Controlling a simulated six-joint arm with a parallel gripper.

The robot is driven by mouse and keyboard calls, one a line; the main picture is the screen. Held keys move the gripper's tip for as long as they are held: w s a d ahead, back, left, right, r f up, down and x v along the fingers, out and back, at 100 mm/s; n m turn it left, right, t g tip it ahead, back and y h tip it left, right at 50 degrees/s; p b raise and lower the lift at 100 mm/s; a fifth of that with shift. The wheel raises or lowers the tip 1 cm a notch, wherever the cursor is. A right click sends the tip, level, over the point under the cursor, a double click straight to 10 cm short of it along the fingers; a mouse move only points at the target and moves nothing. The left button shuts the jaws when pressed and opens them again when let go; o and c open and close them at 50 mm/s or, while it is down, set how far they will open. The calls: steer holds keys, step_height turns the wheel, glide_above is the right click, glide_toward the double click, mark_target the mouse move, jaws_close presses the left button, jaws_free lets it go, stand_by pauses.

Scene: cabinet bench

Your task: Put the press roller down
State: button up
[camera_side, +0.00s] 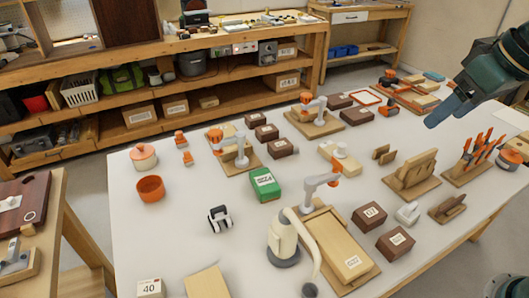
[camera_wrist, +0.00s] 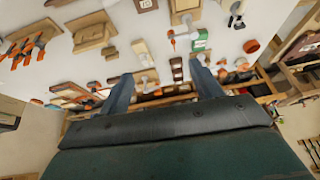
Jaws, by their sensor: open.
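My gripper (camera_side: 436,114) is at the upper right of the side view, raised above the right part of the white table (camera_side: 180,240). In the wrist view its two blue-grey fingers are spread apart, and nothing is held between them (camera_wrist: 161,72). I cannot tell for certain which thing is the press roller. A small black-and-white item (camera_side: 219,218) that may be it stands on the open left part of the table, far from my gripper.
A green box (camera_side: 265,185), brown boxes (camera_side: 369,216), wooden stands (camera_side: 412,175) and an orange bowl (camera_side: 151,189) crowd the table. A rack of orange-handled tools (camera_side: 478,158) stands below my gripper at the right. The table's left front is mostly bare.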

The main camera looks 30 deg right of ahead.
steer(key=s+d+f, duration=0.3)
steer(key=s, duration=0.7)
steer(key=shift+d+f+t, duration=0.15)
steer(key=shift+f+t, duration=0.05)
steer(key=shift+t, duration=0.1)
